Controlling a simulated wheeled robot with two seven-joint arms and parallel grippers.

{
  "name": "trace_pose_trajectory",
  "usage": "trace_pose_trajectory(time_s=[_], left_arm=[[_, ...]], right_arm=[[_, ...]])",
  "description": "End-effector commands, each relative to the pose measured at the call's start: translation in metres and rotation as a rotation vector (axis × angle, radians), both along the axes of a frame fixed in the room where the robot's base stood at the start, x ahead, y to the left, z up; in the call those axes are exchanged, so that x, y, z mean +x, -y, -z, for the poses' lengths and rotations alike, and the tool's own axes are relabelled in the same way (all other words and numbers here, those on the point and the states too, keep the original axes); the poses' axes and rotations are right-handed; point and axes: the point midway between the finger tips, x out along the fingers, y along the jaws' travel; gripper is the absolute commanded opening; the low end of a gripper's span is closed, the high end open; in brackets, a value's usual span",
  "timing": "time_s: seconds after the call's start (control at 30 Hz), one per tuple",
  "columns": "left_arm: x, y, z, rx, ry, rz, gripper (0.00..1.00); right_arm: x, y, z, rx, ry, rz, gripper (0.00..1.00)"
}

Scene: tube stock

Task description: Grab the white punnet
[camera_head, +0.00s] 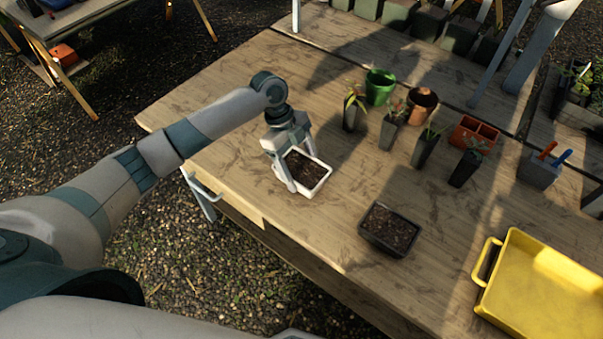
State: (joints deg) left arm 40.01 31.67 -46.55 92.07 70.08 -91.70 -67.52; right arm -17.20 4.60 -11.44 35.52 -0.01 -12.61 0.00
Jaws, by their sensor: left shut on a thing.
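The white punnet (314,187), a small square tub filled with dark soil, is on the wooden table near its front left edge. My left gripper (290,172) reaches down over the punnet's left side and is shut on it. Its fingers hide part of the punnet's left wall. I cannot tell whether the punnet's base touches the table. My right gripper is not in view.
A black punnet of soil (389,230) stands to the right, and a yellow tray (541,290) at the lower right. Several dark seedling pots, a green pot (380,86), a brown pot (421,103) and an orange divided tray (473,132) stand farther back. Bare table lies between.

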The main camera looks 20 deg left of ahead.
Motion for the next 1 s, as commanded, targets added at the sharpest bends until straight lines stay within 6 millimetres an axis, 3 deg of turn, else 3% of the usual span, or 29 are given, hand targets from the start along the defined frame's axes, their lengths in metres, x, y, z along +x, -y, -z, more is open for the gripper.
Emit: trace_pose_trajectory(time_s=[0.13, 0.5, 0.7, 1.0], left_arm=[[0.002, -0.001, -0.023, 0.0, 0.007, 0.003, 0.41], [-0.011, 0.072, -0.066, -0.002, 0.005, 0.005, 0.41], [-0.017, 0.1, -0.084, -0.001, 0.003, 0.003, 0.41], [-0.02, 0.115, -0.094, 0.0, 0.001, 0.0, 0.41]], right_arm=[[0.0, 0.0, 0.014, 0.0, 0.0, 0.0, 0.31], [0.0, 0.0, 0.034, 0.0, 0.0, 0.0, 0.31], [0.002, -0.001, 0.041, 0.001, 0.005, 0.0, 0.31], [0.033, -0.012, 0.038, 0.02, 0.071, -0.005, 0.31]])
